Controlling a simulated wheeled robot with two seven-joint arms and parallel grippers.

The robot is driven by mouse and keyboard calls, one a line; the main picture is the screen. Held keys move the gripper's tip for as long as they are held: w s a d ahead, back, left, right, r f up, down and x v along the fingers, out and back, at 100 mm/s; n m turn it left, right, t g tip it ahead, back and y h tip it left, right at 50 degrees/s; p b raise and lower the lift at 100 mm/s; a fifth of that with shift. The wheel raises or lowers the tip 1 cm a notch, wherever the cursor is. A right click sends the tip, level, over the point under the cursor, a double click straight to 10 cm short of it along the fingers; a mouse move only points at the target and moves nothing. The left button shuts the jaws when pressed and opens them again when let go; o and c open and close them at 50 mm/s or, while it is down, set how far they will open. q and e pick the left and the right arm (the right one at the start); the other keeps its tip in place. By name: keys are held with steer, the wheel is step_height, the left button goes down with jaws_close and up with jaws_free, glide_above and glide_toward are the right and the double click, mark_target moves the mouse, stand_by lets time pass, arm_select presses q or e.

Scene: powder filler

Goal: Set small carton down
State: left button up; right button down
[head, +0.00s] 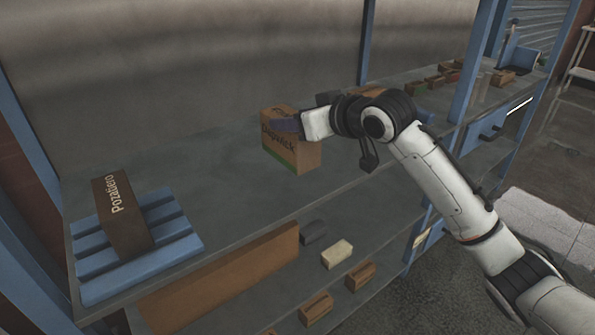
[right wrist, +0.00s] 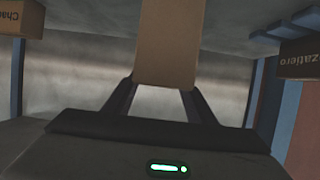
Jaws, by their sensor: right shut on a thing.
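A small brown carton (head: 308,157) with dark lettering and a green lower edge is in the right gripper, over the middle of the upper shelf (head: 225,170). My right gripper (head: 287,126) is shut on it near its top. In the right wrist view, the carton (right wrist: 167,50) sits between the two dark fingers (right wrist: 160,90). The carton looks upright. I cannot tell whether its base touches the shelf. My left gripper is in neither view.
A blue slatted pallet (head: 177,248) at the left holds a brown carton marked "Pozatiero" (head: 122,215). Bare shelf lies between it and the held carton. Blue posts (head: 366,40) stand along the shelf. Several small boxes lie on the lower shelf, including a pale one (head: 337,253).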

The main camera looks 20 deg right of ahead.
steer(key=w+d+r, duration=0.2)
steer(key=w+d, duration=0.2)
steer(key=w, duration=0.1)
step_height(320, 180, down, 10)
steer(key=shift+w+a+r, duration=0.2)
steer(key=shift+a+r, duration=0.05)
steer(key=shift+f, duration=0.1)
steer(key=c, duration=0.8)
jaws_free()
steer(key=shift+f, duration=0.1)
steer(key=v, duration=1.2)
